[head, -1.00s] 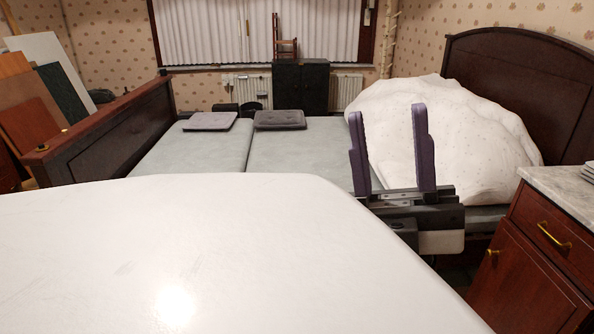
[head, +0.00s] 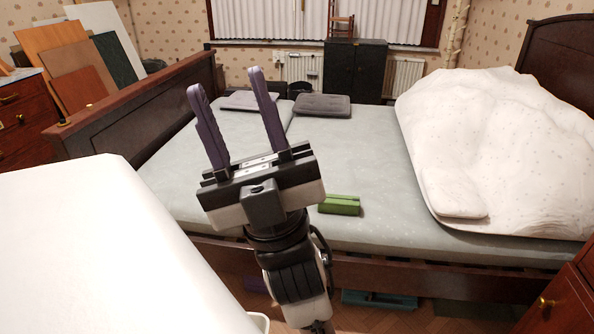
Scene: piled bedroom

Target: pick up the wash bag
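A small green, box-shaped item (head: 340,204) lies on the grey mattress near the bed's front edge; it is the likeliest wash bag, but I cannot tell for sure. My gripper (head: 224,81) stands in front of the bed in the head view, its two purple fingers pointing up and away. The fingers are wide apart with nothing between them. The green item shows just right of my gripper's body, which may hide part of its left end.
A white rounded surface (head: 95,245) fills the lower left. The bed (head: 375,160) has a dark footboard (head: 140,110) on the left. A white duvet (head: 510,140) and small pillow (head: 452,192) lie on its right. Grey cushions (head: 322,105) lie at the far edge. The mattress middle is clear.

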